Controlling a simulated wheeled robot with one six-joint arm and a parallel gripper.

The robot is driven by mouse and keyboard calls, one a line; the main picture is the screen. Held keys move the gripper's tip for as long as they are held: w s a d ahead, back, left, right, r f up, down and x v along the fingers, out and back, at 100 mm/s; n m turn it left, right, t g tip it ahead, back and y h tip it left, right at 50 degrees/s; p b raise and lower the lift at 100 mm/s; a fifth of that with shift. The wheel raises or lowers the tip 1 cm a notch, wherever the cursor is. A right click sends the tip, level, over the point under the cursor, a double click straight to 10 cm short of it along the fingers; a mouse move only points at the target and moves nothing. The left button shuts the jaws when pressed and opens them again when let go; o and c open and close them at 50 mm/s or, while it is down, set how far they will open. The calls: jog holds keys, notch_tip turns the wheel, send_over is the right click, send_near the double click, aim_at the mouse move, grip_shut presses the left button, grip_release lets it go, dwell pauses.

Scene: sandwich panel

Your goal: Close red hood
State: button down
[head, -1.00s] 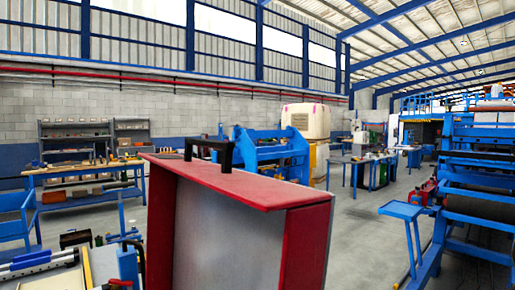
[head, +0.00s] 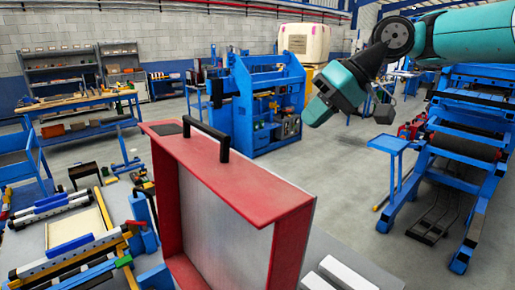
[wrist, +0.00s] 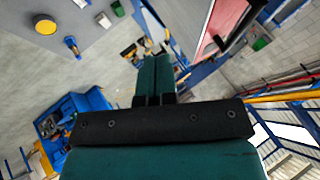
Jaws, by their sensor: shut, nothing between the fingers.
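The red hood (head: 228,172) stands raised in the lower middle of the head view. It has red sides and a grey inner panel. A black handle (head: 207,137) sits on its top edge. Part of the red hood (wrist: 222,22) also shows at the top right of the wrist view. My gripper (head: 318,110) is in the air to the upper right of the hood, apart from it. In the wrist view its two teal fingers (wrist: 153,66) are together with nothing between them. The hood's lower edge is out of the head view.
A blue machine (head: 262,105) stands behind the hood. Blue workbenches (head: 80,120) with loose items are at the left, and tools and rails (head: 70,245) lie at the lower left. A blue stand (head: 390,145) is at the right. Open floor (head: 345,165) lies between hood and stand.

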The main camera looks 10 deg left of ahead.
jog(key=s+a+f+n+b, duration=0.1)
jog(key=s+a+f+b, duration=0.1)
jog(key=a, duration=0.3)
jog(key=s+a+f+n+g+b, duration=0.1)
jog(key=s+a+f+b, duration=0.1)
jog(key=a, duration=0.3)
jog(key=shift+s+f+n+b, duration=0.3)
jog(key=shift+s+f+b, duration=0.15)
jog(key=shift+f, duration=0.4)
jog(key=shift+a+h, duration=0.1)
jog(key=shift+h, duration=0.2)
